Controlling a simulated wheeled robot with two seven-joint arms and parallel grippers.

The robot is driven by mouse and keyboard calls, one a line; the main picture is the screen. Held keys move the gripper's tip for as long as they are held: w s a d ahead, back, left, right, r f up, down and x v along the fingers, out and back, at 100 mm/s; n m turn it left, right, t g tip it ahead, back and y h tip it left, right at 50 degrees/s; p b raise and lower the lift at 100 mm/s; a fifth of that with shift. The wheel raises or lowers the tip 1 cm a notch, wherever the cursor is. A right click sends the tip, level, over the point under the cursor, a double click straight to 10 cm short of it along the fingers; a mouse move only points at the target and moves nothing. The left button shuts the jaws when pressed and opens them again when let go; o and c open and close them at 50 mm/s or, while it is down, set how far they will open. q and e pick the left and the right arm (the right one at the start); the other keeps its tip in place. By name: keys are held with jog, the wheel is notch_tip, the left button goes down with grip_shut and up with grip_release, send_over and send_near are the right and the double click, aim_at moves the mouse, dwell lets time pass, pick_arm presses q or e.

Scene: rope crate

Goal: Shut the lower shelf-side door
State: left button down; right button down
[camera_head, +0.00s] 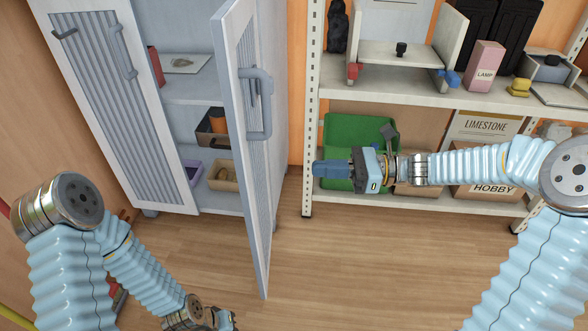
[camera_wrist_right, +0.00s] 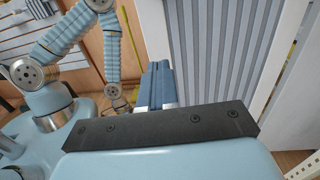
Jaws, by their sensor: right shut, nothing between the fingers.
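The shelf-side door (camera_head: 258,170) of the grey-white cabinet stands wide open. It swings out towards me and shows nearly edge-on, with a bar handle (camera_head: 258,105) on it. My right gripper (camera_head: 318,169) is shut and empty, to the right of this door and apart from it, in front of the rack. In the right wrist view its blue fingers (camera_wrist_right: 156,82) are together, and a ribbed panel (camera_wrist_right: 238,62) fills the space to their right. My left gripper (camera_head: 224,319) is at the bottom edge, partly cut off, so its jaws cannot be made out.
The cabinet's other ribbed door (camera_head: 95,85) is at the left. Inside are a lilac tray (camera_head: 193,171) and small boxes. The rack at right holds a green crate (camera_head: 345,130), a hobby box (camera_head: 480,190) and a lamp box (camera_head: 485,66). Wooden floor (camera_head: 350,270) is clear in front.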

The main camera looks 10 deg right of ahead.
aim_at(248, 170)
jog(key=a, duration=0.4)
jog(key=w+a, duration=0.1)
jog(key=a, duration=0.3)
jog(key=w+a, duration=0.1)
jog(key=a, duration=0.4)
jog(key=shift+f, duration=0.1)
jog(key=shift+b, duration=0.3)
